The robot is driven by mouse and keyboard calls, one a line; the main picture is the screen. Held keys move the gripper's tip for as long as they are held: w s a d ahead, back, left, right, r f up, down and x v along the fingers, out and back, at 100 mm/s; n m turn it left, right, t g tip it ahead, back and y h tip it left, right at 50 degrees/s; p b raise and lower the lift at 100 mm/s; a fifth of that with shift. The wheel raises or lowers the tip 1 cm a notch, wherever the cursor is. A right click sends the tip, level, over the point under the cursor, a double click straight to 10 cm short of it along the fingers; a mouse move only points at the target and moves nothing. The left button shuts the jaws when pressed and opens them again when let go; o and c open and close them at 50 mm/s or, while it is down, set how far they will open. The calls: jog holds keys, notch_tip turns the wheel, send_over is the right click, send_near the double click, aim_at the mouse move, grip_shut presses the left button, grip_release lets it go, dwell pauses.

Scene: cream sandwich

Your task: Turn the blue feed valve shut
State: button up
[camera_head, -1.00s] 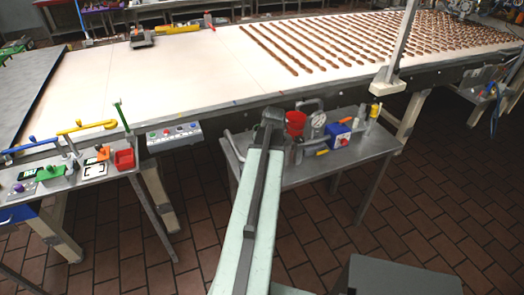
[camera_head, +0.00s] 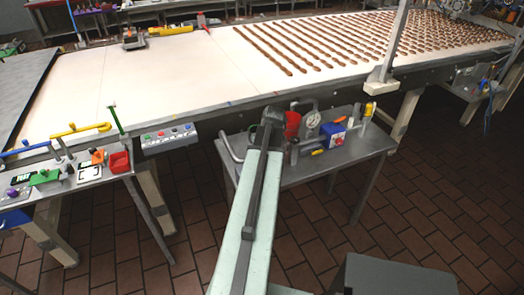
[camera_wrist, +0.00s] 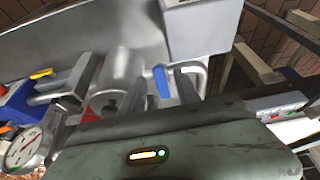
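In the wrist view a blue handle (camera_wrist: 162,82) stands upright beside a grey metal cylinder (camera_wrist: 120,72), near a bent pale pipe (camera_wrist: 202,72). I take it for the blue feed valve's handle; in the head view my arm hides that spot. My gripper (camera_wrist: 134,72) has its two dark fingers spread apart, with the cylinder and the blue handle showing between them. The handle is close to the right finger; I cannot tell whether they touch. In the head view my gripper (camera_head: 269,118) is over the left part of the small metal table (camera_head: 335,160).
A gauge (camera_head: 312,118), a red cup (camera_head: 292,124) and a blue box with a red knob (camera_head: 333,134) stand right of my gripper. The conveyor (camera_head: 160,80) runs behind. Another blue lever (camera_head: 25,149) and a yellow lever (camera_head: 80,130) are at the left table.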

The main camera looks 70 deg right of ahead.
jog(key=shift+r, duration=0.1)
jog(key=p+v, duration=0.7)
jog(key=shift+r, duration=0.3)
jog(key=shift+s+a, duration=0.1)
jog(key=shift+a, duration=0.05)
